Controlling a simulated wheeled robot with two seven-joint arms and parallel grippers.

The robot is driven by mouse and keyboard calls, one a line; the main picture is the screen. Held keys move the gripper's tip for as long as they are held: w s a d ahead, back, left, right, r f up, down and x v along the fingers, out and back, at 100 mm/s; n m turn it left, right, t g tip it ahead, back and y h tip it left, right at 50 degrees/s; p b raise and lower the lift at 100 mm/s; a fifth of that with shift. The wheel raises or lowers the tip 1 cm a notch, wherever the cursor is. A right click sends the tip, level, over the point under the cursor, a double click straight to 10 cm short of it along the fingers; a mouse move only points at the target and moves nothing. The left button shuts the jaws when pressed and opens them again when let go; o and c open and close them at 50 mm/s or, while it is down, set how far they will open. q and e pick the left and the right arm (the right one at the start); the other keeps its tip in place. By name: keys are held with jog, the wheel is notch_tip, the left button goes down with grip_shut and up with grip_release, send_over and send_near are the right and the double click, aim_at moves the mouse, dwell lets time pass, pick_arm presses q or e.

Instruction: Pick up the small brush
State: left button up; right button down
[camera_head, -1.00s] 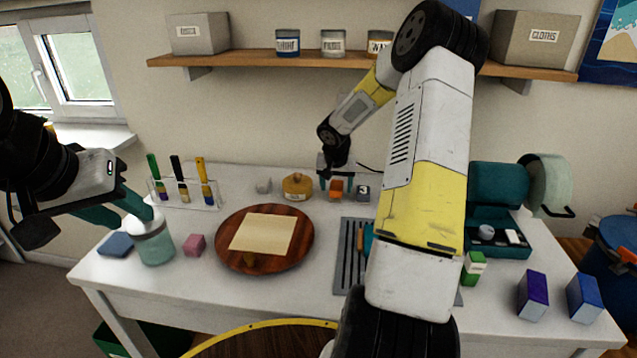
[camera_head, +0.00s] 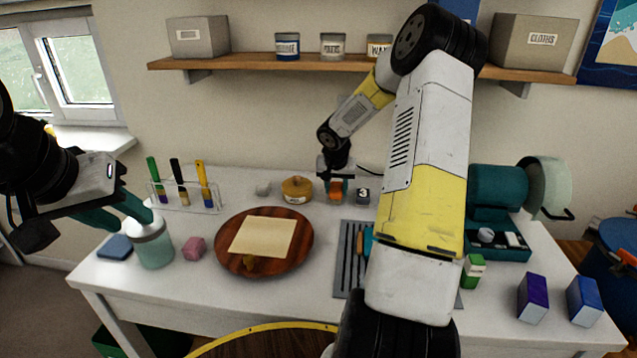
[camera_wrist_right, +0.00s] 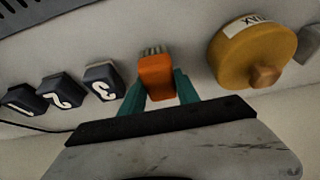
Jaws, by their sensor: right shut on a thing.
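The small brush (camera_wrist_right: 157,78) has an orange body and pale bristles. In the right wrist view it sits between the teal fingers of my right gripper (camera_wrist_right: 160,88), which is shut on it, bristles pointing away from the palm. In the head view the brush (camera_head: 337,190) shows as an orange patch at the back of the table, below my right gripper (camera_head: 336,185). Whether it touches the table is hard to tell. My left gripper (camera_head: 122,214) is open at the left, its fingers apart, one of them by the top of a jar (camera_head: 153,245).
An amber lidded pot (camera_wrist_right: 250,52) and a block marked 3 (camera_wrist_right: 103,82) flank the brush. A round wooden board (camera_head: 232,262) with a paper sheet lies front left. A clear rack (camera_head: 187,203) holds brushes. My right arm hides part of the grey grooved mat (camera_head: 347,276).

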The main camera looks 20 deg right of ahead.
aim_at(337, 184)
jog(key=shift+r, duration=0.55)
notch_tip(337, 184, up, 2)
jog(key=shift+r, duration=0.25)
jog(key=s+a, duration=0.1)
jog(key=s, duration=0.4)
jog(key=s+a, duration=0.1)
jog(key=s, duration=0.4)
jog(key=s+a+r, duration=0.1)
jog(key=s+a, duration=0.1)
jog(key=s, duration=0.3)
jog(key=shift+s, duration=0.25)
jog(key=c, duration=1.5)
grip_release()
jog(key=c, duration=0.6)
